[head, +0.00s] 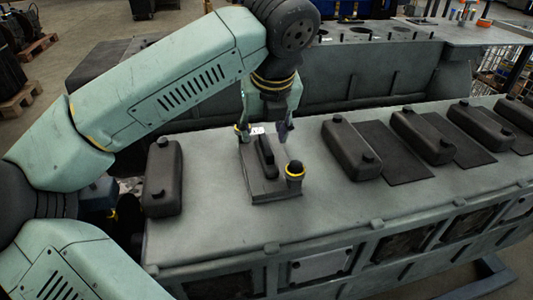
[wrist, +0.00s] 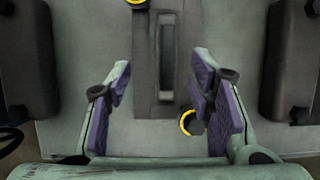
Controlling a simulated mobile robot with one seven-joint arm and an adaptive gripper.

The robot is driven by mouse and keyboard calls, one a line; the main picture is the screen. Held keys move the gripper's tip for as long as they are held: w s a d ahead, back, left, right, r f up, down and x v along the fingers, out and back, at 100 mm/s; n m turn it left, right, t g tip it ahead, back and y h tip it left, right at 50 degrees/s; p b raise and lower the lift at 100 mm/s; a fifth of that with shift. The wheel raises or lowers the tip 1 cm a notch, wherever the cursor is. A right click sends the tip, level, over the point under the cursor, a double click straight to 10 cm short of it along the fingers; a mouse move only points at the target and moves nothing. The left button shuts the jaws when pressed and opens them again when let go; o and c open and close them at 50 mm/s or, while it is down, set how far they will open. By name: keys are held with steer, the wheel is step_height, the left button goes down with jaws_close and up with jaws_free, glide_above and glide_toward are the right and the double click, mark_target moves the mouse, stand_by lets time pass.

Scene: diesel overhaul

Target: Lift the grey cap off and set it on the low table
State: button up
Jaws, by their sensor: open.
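A flat dark grey cap (head: 278,186) with a raised bar handle (head: 264,152) lies on top of the green-grey engine block (head: 215,205). In the wrist view the handle (wrist: 167,55) runs up the picture between the purple finger pads. My gripper (head: 265,130) points down over the far end of the cap, open and empty. In the wrist view my gripper (wrist: 163,82) has one finger on each side of the handle's line, with gaps on both sides. I cannot tell which surface is the low table.
A yellow-ringed black post (head: 294,172) stands at the cap's near right corner. Dark rocker covers stand to the left (head: 162,178) and right (head: 350,145), with dark flat plates (head: 393,150) between those at right. A light tabletop (head: 465,32) with small items is at the back right.

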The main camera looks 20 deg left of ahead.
mark_target(267, 144)
steer(key=shift+d+p+x, duration=0.15)
steer(key=shift+p+x, duration=0.25)
steer(key=shift+x, duration=0.7)
steer(key=shift+d+p+x, duration=0.2)
steer(key=shift+p+x, duration=0.2)
steer(key=shift+x, duration=0.65)
steer(key=shift+d+p+x, duration=0.15)
steer(key=shift+p+x, duration=0.25)
steer(key=shift+x, duration=0.7)
steer(key=shift+f, duration=0.1)
jaws_close()
steer(key=shift+w, duration=0.1)
